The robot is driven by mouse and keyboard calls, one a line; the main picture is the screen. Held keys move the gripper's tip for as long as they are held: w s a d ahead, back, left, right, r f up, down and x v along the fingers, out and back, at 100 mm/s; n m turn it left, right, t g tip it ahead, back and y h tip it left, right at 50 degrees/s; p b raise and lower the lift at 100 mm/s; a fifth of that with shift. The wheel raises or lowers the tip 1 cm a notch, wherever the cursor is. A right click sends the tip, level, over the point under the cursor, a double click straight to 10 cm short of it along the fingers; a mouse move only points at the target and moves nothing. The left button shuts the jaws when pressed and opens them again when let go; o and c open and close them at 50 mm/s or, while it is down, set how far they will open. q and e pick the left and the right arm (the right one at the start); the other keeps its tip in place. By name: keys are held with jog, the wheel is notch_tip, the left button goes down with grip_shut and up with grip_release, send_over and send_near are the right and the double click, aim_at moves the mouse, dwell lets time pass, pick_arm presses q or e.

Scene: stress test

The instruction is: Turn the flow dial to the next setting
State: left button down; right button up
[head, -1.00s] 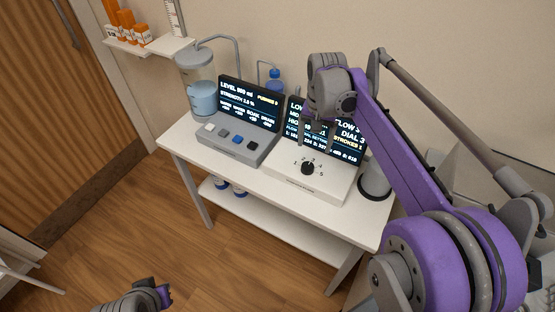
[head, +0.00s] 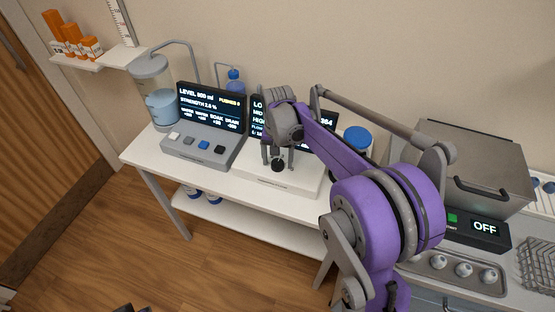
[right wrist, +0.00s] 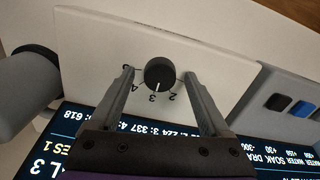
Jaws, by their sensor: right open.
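The flow dial is a round black knob (head: 278,165) on a white box (head: 290,184). In the right wrist view the knob (right wrist: 159,73) has a white mark pointing at about the 3, between printed numbers 2 and 4. The box's screen (right wrist: 45,165) shows a 3 at its end, partly cut off. My right gripper (head: 277,154) is over the dial. In the right wrist view its open fingers (right wrist: 159,75) lie on either side of the knob, with a gap on each side. Only a dark scrap, probably my left gripper (head: 130,308), shows at the bottom edge.
A grey box with several buttons (head: 196,149) and a lit screen stands left of the white box on the white table (head: 143,157). A water tank (head: 152,85) is behind it. A blue-lidded container (head: 357,138) stands to the right. A metal bath (head: 472,165) reads OFF further right.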

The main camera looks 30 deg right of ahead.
grip_shut()
dwell(0.4)
jog(key=shift+n, duration=0.3)
jog(key=n, duration=0.3)
jog(key=shift+n, duration=2)
grip_release()
